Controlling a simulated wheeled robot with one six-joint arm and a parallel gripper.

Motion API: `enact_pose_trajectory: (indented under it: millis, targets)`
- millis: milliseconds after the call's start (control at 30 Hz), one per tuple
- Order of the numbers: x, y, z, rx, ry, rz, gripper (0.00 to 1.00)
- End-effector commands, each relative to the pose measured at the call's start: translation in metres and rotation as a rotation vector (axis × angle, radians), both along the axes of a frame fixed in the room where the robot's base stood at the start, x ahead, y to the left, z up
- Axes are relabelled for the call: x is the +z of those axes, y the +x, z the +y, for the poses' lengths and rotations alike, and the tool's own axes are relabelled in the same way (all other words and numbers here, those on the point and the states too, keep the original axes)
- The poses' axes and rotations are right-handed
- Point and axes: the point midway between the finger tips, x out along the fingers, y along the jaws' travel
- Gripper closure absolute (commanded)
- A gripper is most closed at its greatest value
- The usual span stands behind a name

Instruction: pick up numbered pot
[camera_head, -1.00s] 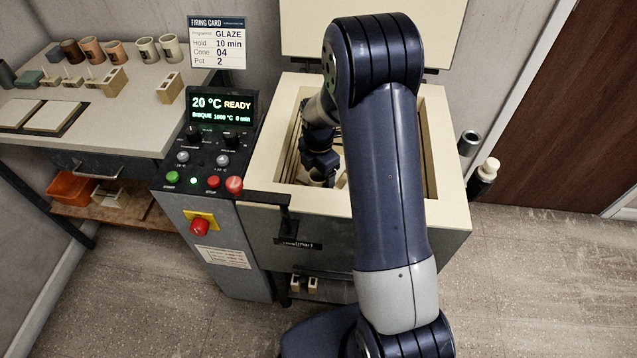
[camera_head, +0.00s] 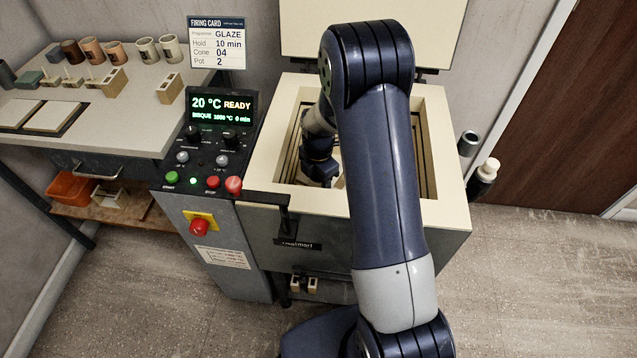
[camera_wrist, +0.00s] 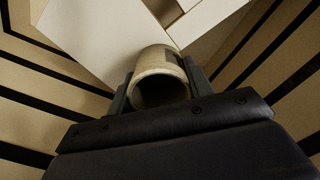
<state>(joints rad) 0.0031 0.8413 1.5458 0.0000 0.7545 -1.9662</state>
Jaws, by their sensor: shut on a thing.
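My gripper (camera_wrist: 158,93) is inside the open kiln (camera_head: 264,178) and shut on a cream pot (camera_wrist: 160,58). In the wrist view the pot's round open rim faces the camera, with a finger on either side of it. A dark patch shows on the pot's side, too small to read. Behind the pot are pale flat slabs (camera_wrist: 95,35). In the head view my gripper and the pot are hidden down in the kiln behind my arm. The firing card (camera_head: 217,43) on the wall reads GLAZE, Hold 10 min, Cone 04, Pot 2.
Kiln walls with dark grooves (camera_wrist: 50,105) stand close around my gripper. The kiln lid (camera_head: 300,30) is raised. The control panel (camera_head: 208,140) reads 20 °C READY. Several pots (camera_head: 115,52) stand on the bench (camera_head: 110,125) at left. A dark bottle (camera_head: 484,178) is right of the kiln.

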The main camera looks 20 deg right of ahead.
Motion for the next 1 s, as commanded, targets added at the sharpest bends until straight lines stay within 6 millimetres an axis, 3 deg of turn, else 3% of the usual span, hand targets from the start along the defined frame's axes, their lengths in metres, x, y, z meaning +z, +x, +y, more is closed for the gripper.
enact_pose_trajectory:
  millis: [133,367,800,1000]
  targets:
    - [0.000,0.000,0.000,0.000,0.000,-0.001,0.80]
    - [0.006,0.001,0.000,0.000,0.000,-0.002,0.80]
    - [0.085,0.001,0.000,0.001,0.000,-0.003,0.80]
    - [0.095,0.009,-0.004,0.096,0.000,-0.004,0.80]
